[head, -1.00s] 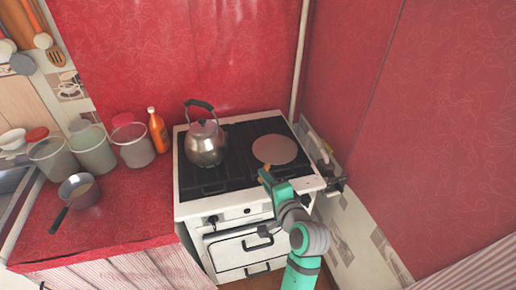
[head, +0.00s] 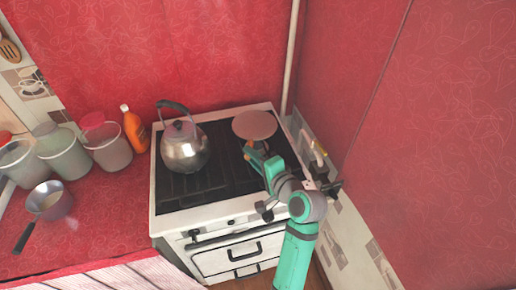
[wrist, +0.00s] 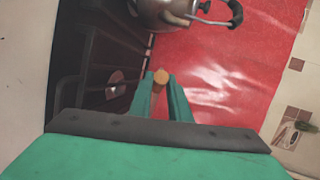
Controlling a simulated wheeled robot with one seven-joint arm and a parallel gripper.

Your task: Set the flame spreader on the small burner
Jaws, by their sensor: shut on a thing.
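The flame spreader (head: 255,125) is a flat, pale brownish-pink round plate at the back right of the stove top in the head view. My gripper (head: 254,149) is at its near side, shut on its wooden handle, whose end (wrist: 161,76) shows between the fingers in the wrist view. The plate itself cannot be made out in the wrist view. In the head view the plate covers what is under it, and I cannot tell its height. A pinkish round spot (wrist: 115,83), perhaps a burner, shows on the dark hob in the wrist view.
A steel kettle (head: 185,148) stands on the hob left of the spreader. The white stove (head: 200,219) has a red wall behind and a wall close on the right.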

